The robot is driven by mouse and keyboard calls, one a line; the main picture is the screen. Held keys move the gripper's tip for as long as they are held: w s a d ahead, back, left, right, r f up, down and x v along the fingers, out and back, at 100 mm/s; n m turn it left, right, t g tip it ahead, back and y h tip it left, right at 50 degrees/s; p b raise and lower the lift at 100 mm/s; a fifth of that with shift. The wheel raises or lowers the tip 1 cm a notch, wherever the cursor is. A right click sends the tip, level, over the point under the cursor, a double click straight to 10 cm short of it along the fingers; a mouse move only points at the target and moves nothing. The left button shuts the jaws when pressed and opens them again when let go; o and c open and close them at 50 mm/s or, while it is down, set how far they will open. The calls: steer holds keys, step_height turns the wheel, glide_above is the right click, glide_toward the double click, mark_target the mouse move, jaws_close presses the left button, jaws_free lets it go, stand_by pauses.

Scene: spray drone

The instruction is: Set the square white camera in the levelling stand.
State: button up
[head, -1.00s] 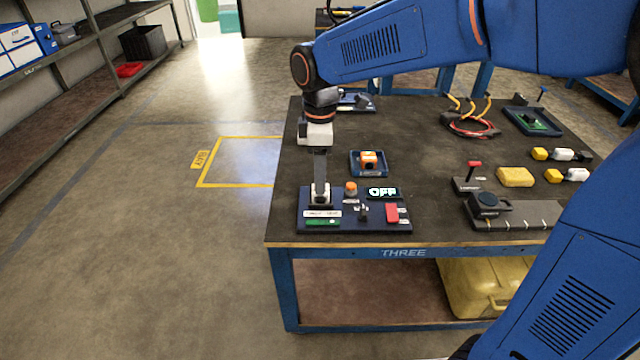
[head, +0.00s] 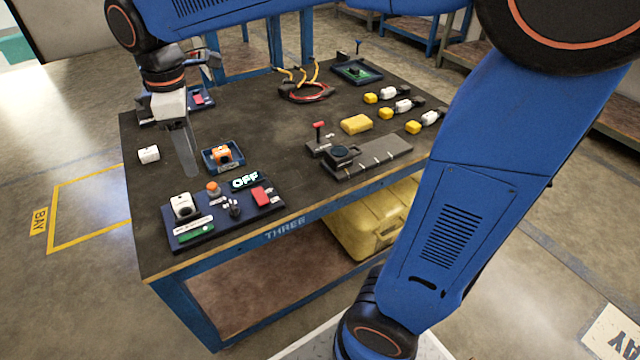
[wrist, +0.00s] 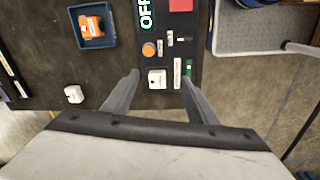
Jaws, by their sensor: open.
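A square white camera with a dark round front (head: 184,207) sits upright at the left of a dark blue board (head: 205,228), behind a white label and a green strip. It appears seated in a dark holder, which I take to be the levelling stand; the label is too small to read. The camera also shows in the wrist view (wrist: 157,76), between and beyond my fingers. My gripper (head: 189,172) is open and empty, raised above and behind the board, clear of the camera. A separate small white block (head: 148,154) lies on the bench to the left.
The board also carries an orange knob (head: 213,188), an OFF display (head: 245,180) and a red part (head: 261,195). An orange device sits in a blue tray (head: 223,157) behind. A yellow block (head: 356,124) and a grey rail unit (head: 367,157) stand to the right.

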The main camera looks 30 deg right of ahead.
steer(key=s+d+f+m+t, duration=0.2)
steer(key=s+d+f+m, duration=0.1)
steer(key=s+d+m, duration=0.4)
steer(key=s+d+f+m+t, duration=0.2)
steer(key=s+d+f+m, duration=0.2)
steer(key=s+d+m, duration=0.4)
steer(key=s+d, duration=0.4)
steer(key=d, duration=0.2)
steer(key=shift+d, duration=0.3)
